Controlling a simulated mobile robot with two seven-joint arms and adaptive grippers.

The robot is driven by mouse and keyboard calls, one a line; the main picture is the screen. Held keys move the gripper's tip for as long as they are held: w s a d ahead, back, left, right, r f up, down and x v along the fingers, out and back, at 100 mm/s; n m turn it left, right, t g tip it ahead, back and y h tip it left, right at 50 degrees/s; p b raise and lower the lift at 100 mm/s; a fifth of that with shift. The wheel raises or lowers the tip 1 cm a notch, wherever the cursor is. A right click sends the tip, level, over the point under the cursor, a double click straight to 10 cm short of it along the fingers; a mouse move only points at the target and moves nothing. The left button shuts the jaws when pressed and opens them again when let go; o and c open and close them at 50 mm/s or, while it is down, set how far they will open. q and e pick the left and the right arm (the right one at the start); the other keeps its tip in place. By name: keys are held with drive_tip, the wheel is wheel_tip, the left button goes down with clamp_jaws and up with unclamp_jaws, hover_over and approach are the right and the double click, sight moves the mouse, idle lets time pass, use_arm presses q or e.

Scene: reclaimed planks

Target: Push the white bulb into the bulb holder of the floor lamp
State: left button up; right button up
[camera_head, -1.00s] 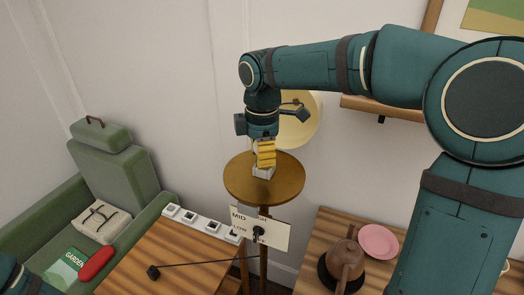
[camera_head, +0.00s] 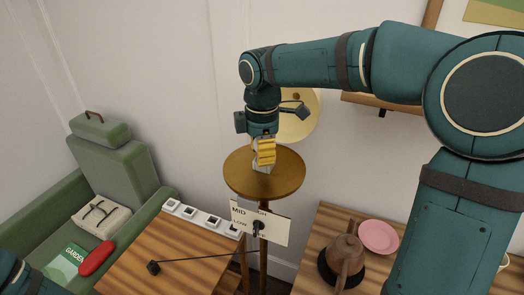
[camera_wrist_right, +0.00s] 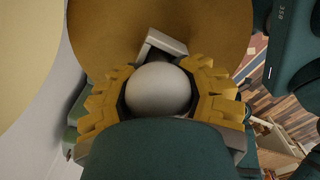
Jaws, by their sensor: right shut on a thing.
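The floor lamp shows as a round brass-coloured plate (camera_head: 290,181) on a thin pole (camera_head: 263,222). My right gripper (camera_head: 264,158) points down over the middle of the plate, with yellow fingers. In the right wrist view the fingers (camera_wrist_right: 160,105) are closed around the round white bulb (camera_wrist_right: 158,89). The bulb holder (camera_wrist_right: 162,46), a grey metal bracket, shows partly just beyond the bulb; the bulb and fingers hide the rest. I cannot tell how deep the bulb sits in it. My left gripper is out of view; only a piece of my left arm shows at the lower left.
A card with MID and LOW (camera_head: 262,222) hangs on the pole below the plate. A pale yellow round shade (camera_head: 302,118) is behind my wrist. A wooden table (camera_head: 190,262) with a white power strip (camera_head: 187,213) is left; a brown pot (camera_head: 346,258) and pink plate (camera_head: 378,237) are right.

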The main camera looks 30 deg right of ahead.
drive_tip(key=shift+f, duration=0.3)
drive_tip(key=o, duration=1.3)
drive_tip(key=shift+o, duration=0.2)
wheel_tip(320, 180, up, 12)
drive_tip(key=shift+r, duration=0.1)
drive_tip(key=shift+s, duration=0.1)
